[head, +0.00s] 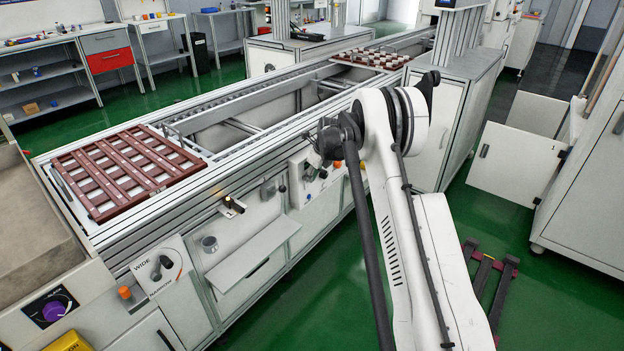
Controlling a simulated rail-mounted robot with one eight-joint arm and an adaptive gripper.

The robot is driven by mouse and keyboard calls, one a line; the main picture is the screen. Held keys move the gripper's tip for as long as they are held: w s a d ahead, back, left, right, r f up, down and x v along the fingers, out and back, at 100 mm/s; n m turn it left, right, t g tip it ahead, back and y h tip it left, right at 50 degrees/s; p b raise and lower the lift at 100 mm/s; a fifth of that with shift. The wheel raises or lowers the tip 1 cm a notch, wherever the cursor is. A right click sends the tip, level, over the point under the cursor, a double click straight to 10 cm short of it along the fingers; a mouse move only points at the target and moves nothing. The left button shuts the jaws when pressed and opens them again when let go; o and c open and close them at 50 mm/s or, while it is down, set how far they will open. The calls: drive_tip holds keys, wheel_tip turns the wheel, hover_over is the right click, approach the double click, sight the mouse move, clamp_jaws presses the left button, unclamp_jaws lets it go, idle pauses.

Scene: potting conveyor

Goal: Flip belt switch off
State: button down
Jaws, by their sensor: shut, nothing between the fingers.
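My gripper (327,140) is the dark end of my arm, at the front side of the conveyor. Its fingers are small and mostly hidden by my wrist; nothing shows in them. Right behind and below it is a white control panel (298,169) with small dark and orange controls, partly covered by my arm. Further left on the same front face, a small unit (231,206) carries a lit amber lamp. I cannot tell for sure which control is the belt switch, its position, or whether my gripper touches the panel.
The conveyor (237,155) carries a brown slatted tray (128,170) at left and another tray (370,58) far back. A shelf (252,255) juts from the front. A WIDE/NARROW sign (160,268) and purple dial (55,307) are lower left.

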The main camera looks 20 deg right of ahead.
idle(0.3)
drive_tip(key=s+p+v, duration=0.1)
drive_tip(key=p+v, duration=0.1)
drive_tip(key=v, duration=0.9)
drive_tip(key=shift+d, duration=0.45)
drive_tip(key=shift+s, duration=0.15)
